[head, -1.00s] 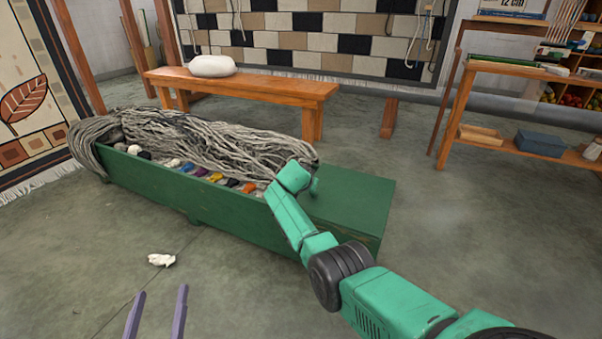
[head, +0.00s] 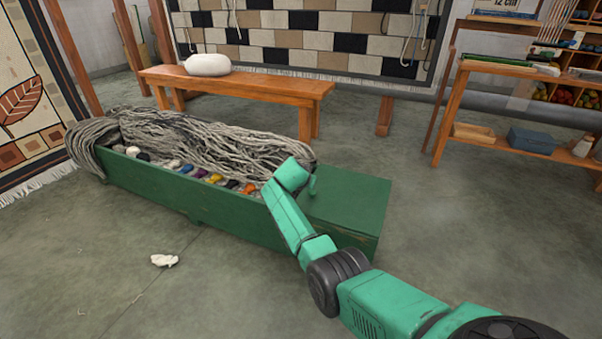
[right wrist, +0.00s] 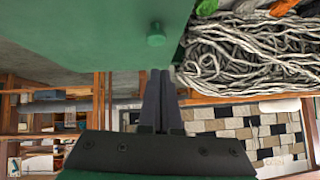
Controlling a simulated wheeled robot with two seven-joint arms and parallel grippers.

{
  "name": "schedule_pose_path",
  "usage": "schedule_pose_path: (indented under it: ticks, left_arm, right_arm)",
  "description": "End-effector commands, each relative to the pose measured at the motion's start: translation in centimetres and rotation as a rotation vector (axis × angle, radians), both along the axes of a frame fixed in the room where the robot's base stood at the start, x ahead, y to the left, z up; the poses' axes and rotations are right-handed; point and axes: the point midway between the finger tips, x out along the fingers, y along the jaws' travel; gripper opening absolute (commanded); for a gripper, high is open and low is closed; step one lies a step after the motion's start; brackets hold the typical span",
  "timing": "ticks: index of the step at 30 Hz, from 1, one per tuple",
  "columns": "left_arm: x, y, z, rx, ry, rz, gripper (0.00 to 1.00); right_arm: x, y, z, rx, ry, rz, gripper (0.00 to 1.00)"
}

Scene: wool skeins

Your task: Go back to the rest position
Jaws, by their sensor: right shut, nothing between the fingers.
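My right arm (head: 300,228) reaches from the lower right of the head view to the near right part of a long green chest (head: 215,207). Its fingers are hidden there behind the arm. In the right wrist view my right gripper (right wrist: 160,76) is shut and empty, its two dark fingers side by side. The green chest also shows there (right wrist: 90,40), with a round green knob (right wrist: 156,34) just beyond the fingertips. Grey wool strands (right wrist: 245,55) lie to the right of the fingers. My left gripper is out of view.
Grey wool (head: 200,140) is heaped along the chest, with several coloured skeins (head: 215,178) in a row. A white scrap (head: 164,260) lies on the floor. A wooden bench (head: 240,85) and a shelf unit (head: 510,75) stand behind.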

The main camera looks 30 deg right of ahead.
Motion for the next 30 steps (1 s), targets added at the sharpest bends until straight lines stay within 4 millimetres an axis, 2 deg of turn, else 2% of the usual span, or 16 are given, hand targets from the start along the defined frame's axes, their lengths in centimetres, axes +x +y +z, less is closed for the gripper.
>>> schedule_pose_path:
  ticks: [1, 6, 11, 18, 20, 23, 26, 27, 30]
  left_arm:
    - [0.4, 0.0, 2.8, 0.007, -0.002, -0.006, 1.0]
    - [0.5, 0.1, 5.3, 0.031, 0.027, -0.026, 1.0]
    - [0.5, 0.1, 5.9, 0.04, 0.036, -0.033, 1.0]
    - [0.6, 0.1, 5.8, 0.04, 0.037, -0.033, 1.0]
    - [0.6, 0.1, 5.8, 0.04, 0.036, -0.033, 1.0]
    - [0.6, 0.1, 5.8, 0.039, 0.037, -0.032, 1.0]
    - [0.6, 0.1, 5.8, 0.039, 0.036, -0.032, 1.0]
    - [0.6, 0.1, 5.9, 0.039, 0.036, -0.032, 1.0]
    - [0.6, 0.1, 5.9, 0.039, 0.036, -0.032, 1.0]
  right_arm:
    - [-0.6, 0.9, 2.1, 0.002, -0.003, 0.001, 0.0]
    - [-2.5, 3.4, 4.7, 0.003, -0.002, 0.0, 0.0]
    - [-3.4, 4.6, 5.6, 0.001, -0.001, -0.002, 0.0]
    - [-3.5, 4.7, 5.3, -0.002, 0.002, 0.005, 0.0]
    - [-3.8, 4.9, 4.3, -0.008, 0.007, 0.041, 0.0]
    - [-5.1, 6.1, 0.5, -0.037, 0.027, 0.196, 0.0]
    - [-7.9, 9.8, -4.6, -0.068, 0.032, 0.465, 0.0]
    - [-9.5, 12.0, -6.5, -0.073, 0.025, 0.585, 0.0]
    - [-14.3, 17.6, -9.8, -0.062, -0.016, 0.842, 0.0]
